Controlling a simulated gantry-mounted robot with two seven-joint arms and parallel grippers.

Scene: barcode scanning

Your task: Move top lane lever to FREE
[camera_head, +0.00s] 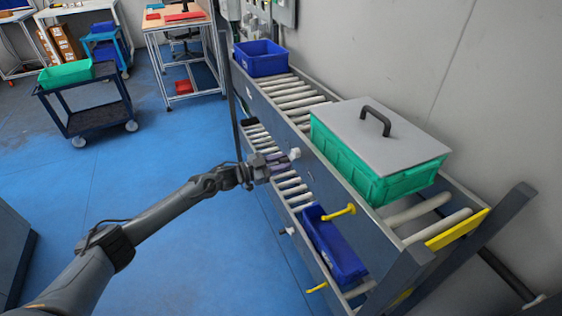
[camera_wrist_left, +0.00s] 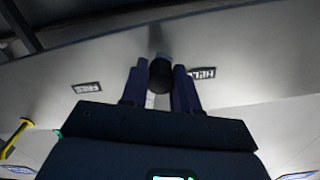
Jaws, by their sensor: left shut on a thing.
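My left gripper (camera_head: 284,160) reaches the side rail of the upper roller lane (camera_head: 322,178) from the aisle. A small white knob (camera_head: 294,154) shows at its fingertips; I take it for the top lane lever. In the left wrist view my left gripper (camera_wrist_left: 161,84) is shut on a dark round lever knob (camera_wrist_left: 160,76), one finger on each side. A label that seems to read FREE (camera_wrist_left: 87,87) is left of the fingers. A label that seems to read HOLD (camera_wrist_left: 203,73) is right, close to the knob and partly hidden. My right gripper is out of view.
A lidded green crate (camera_head: 375,150) stands on the upper lane, with a blue bin (camera_head: 260,58) farther back. A blue tote (camera_head: 335,250) sits on the lower lane. Yellow handles stick out at the upper (camera_head: 340,211) and lower rails (camera_head: 317,287).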

